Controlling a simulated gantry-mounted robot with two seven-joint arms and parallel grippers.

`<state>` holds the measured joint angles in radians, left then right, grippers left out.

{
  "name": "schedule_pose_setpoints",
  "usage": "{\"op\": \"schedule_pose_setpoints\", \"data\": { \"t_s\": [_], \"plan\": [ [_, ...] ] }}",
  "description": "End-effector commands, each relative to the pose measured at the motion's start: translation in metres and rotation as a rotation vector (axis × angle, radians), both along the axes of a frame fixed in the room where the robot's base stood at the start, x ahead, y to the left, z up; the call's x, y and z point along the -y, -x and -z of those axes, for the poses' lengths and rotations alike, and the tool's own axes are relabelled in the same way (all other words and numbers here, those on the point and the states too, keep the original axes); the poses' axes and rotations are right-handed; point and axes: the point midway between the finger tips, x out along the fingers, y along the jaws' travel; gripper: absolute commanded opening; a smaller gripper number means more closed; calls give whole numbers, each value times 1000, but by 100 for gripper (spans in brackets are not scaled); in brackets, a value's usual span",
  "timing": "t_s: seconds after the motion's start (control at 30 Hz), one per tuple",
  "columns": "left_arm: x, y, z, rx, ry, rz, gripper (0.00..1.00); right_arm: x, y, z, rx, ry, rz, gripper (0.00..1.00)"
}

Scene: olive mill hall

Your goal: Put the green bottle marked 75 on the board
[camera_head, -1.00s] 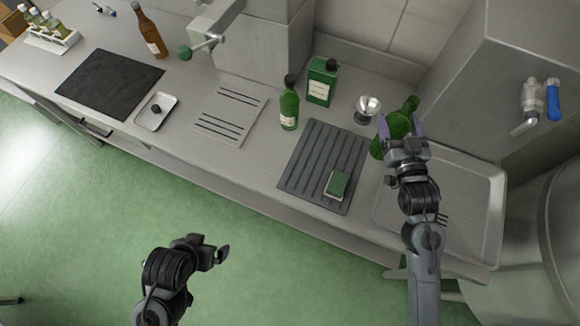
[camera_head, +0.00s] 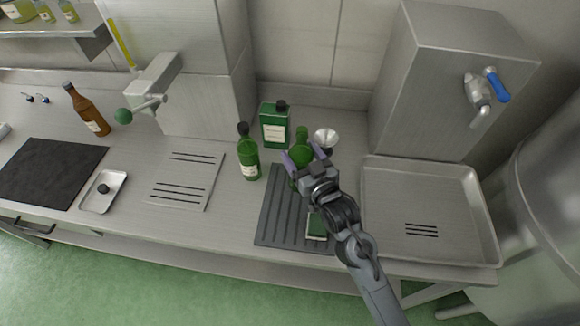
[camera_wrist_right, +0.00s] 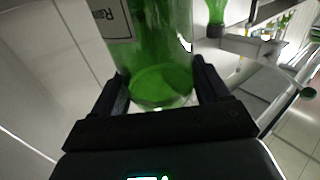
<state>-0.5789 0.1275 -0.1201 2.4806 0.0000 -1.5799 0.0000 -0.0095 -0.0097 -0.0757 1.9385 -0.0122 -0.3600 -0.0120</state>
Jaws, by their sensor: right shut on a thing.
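My right gripper (camera_head: 303,158) is shut on a green glass bottle (camera_head: 302,147). It holds the bottle over the far right part of a dark grey ribbed mat (camera_head: 276,212); whether the bottle touches it is hidden. In the right wrist view the green glass (camera_wrist_right: 160,75) fills the space between both fingers (camera_wrist_right: 160,95). A second green bottle (camera_head: 249,160) with a pale label stands left of the mat. No mark 75 is readable on either bottle. A flat black square slab (camera_head: 48,172) lies at the far left. My left gripper is out of view.
A green labelled tin (camera_head: 274,125) and a metal funnel (camera_head: 326,139) stand behind the held bottle. A green-and-pale sponge (camera_head: 317,226) lies on the mat's near right. A steel tray (camera_head: 430,205) is at right. A brown bottle (camera_head: 87,112) stands far left.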

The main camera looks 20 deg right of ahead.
Motion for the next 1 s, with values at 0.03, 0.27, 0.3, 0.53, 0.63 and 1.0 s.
{"op": "schedule_pose_setpoints", "data": {
  "t_s": [0.03, 0.27, 0.3, 0.53, 0.63, 1.0],
  "plan": [
    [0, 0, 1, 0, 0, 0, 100, -8, -6, 4, 2, -3, -2, 16],
    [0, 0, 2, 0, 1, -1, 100, -23, -19, 16, 4, -1, 0, 16],
    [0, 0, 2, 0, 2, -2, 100, -24, -20, 16, 5, 0, -1, 16],
    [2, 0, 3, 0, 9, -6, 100, -25, -20, 36, 1, 1, 0, 16],
    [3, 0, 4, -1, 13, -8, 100, -24, -20, 48, 1, 1, 0, 16],
    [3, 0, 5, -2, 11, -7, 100, -24, -20, 57, 4, 1, 0, 16]
  ]
}}
